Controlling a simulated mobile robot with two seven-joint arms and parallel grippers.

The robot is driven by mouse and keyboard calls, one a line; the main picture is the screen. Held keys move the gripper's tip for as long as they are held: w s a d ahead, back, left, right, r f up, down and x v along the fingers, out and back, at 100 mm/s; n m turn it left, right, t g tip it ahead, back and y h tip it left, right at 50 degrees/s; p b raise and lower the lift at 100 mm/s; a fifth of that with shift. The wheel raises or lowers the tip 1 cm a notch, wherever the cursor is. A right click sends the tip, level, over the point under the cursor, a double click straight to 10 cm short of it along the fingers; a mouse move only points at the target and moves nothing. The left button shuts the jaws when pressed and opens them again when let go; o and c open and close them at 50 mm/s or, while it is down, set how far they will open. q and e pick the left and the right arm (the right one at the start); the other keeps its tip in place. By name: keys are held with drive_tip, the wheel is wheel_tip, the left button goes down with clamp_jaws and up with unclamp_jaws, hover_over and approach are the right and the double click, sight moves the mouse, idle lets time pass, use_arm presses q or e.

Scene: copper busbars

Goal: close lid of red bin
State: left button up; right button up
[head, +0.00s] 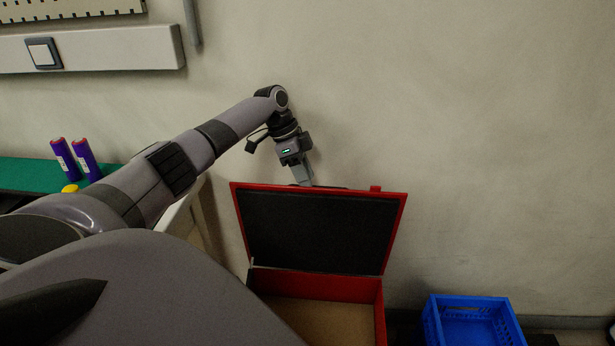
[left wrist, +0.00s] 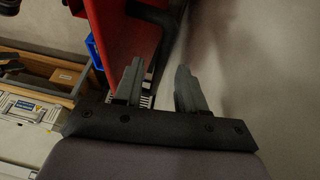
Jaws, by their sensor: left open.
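The red bin (head: 335,287) stands by the wall with its lid (head: 318,228) raised, the dark inner face turned toward me. My left gripper (head: 305,181) is behind the top edge of the lid, between lid and wall, and its fingertips are partly hidden by the lid. In the left wrist view my left gripper (left wrist: 158,85) is open with nothing between its fingers. The red lid (left wrist: 126,35) shows there beside the left finger; I cannot tell whether they touch. My right gripper is not in view.
A blue crate (head: 472,322) stands to the right of the bin. Two purple cylinders (head: 75,158) stand on a green surface (head: 30,175) at the left. The wall (head: 480,130) is close behind the lid. The bin's visible floor is bare.

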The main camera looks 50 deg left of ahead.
use_arm(q)
drive_tip(key=shift+w+d+f, duration=0.15)
drive_tip(key=shift+d+f, duration=0.1)
drive_tip(key=shift+f, duration=0.4)
clamp_jaws()
drive_tip(key=shift+d, duration=0.1)
